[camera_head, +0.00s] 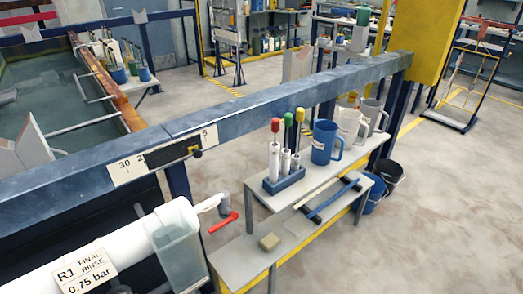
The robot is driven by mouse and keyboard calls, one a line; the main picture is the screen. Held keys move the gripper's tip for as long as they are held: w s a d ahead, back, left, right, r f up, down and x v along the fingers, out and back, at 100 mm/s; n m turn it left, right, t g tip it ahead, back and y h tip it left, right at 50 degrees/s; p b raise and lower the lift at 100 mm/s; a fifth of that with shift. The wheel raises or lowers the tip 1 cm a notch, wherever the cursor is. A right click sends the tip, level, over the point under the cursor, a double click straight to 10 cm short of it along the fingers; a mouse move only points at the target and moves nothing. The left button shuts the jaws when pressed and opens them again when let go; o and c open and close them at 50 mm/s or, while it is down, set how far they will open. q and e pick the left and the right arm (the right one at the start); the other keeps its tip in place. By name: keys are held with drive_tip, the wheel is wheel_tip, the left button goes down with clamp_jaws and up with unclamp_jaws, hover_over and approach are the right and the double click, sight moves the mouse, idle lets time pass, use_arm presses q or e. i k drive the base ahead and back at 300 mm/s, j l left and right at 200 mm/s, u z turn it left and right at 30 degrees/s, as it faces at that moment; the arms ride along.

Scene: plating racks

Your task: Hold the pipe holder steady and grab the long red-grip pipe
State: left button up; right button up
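The pipe holder (287,184) is a small blue block near the left end of a grey bench's upper shelf. Three upright pipes stand in it, with white lower bodies and dark stems. The red-grip pipe (274,157) is at the left, the green-grip pipe (287,136) is in the middle and the yellow-grip pipe (298,134) is at the right. The red grip (275,125) is clear of the other grips. The pipes' lower ends are hidden in the holder. Neither of my grippers is in view.
A blue jug (325,144), a white jug (350,126) and a grey jug (373,116) stand right of the holder. A blue beam (240,118) runs behind the bench. A white pipe (120,240) with a red-handled valve (223,222) lies at front left.

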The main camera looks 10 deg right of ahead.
sight(273, 146)
drive_tip(key=i+l+u, duration=0.1)
drive_tip(key=l+u, duration=0.95)
drive_tip(key=l, duration=1)
